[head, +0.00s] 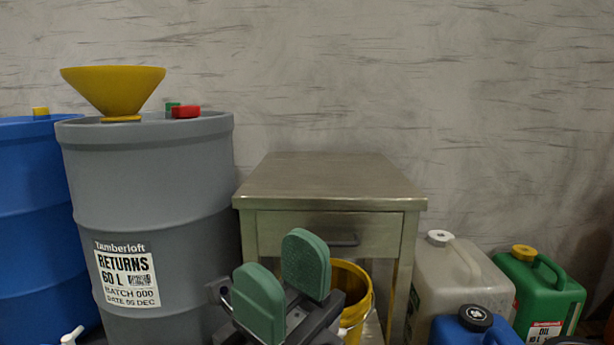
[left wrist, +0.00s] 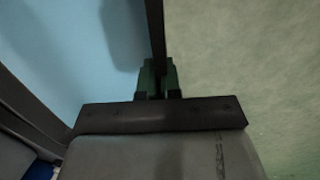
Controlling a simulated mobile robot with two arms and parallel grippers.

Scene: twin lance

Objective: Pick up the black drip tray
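In the left wrist view, a thin dark rim, which looks like the edge of the black drip tray (left wrist: 155,25), runs down between the two green fingers of my left gripper (left wrist: 157,75). The fingers stand close together, one on each side of the rim, and appear shut on it. The rest of the tray cannot be made out clearly; a smooth light blue surface lies left of the rim. The left gripper and the tray do not show in the head view. My right gripper (head: 286,285) is open and empty, its green pads apart, in front of the metal cabinet.
A metal cabinet (head: 330,180) with a drawer stands against the wall. A grey drum (head: 160,230) with a yellow funnel (head: 112,88) and a blue drum (head: 30,220) stand left. A yellow bucket (head: 353,285), a pale jerrycan (head: 450,290) and a green jerrycan (head: 545,290) stand right.

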